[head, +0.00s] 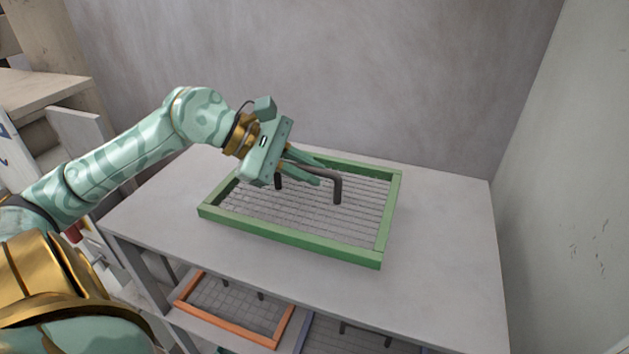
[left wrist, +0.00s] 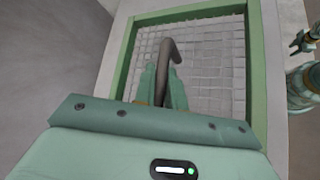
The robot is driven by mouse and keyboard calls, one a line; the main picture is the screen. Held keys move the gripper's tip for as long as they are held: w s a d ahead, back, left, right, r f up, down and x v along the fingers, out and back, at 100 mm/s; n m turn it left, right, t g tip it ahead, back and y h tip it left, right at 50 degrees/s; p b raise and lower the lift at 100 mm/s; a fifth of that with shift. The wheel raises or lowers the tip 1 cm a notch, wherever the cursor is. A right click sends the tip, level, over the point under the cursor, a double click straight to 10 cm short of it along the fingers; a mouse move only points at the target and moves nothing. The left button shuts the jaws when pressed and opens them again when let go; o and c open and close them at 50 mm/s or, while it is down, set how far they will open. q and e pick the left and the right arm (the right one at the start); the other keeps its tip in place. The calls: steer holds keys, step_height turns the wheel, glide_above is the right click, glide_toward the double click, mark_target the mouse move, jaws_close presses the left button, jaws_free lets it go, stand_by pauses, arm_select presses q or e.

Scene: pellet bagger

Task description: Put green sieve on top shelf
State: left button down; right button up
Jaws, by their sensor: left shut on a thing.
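The green sieve (head: 318,249) is a rectangular green frame with a grey wire mesh and a dark bent handle (head: 338,188). It lies over the grey top shelf (head: 440,290) and looks level; I cannot tell for sure whether its whole underside touches. My left gripper (head: 318,172) reaches in from the left and is shut on the handle above the mesh. In the left wrist view the fingers (left wrist: 163,85) close around the dark handle (left wrist: 172,50), with the green frame (left wrist: 256,70) around the mesh. What looks like my right gripper (left wrist: 306,40) shows small at the right edge there.
An orange-framed sieve (head: 235,325) and a purple-framed one (head: 303,335) sit on the lower level beneath the top. Grey walls stand behind and to the right. Bare top surface lies right of and in front of the green sieve. A pale cabinet (head: 40,90) stands at left.

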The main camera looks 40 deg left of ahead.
mark_target(314, 187)
arm_select(q)
steer(key=shift+w+d+f, duration=0.2)
steer(key=shift+d+f, duration=0.05)
steer(key=shift+f, duration=0.15)
steer(key=f, duration=0.1)
steer(key=f+p, duration=0.2)
steer(key=shift+w+d+f, duration=0.1)
steer(key=shift+w+d, duration=0.15)
steer(key=shift+d, duration=0.05)
steer(key=shift+f, duration=0.3)
steer(key=shift+s, duration=0.1)
steer(key=shift+f, duration=0.1)
steer(key=c, duration=1.5)
jaws_free()
steer(key=shift+o, duration=0.2)
steer(key=shift+a, duration=0.1)
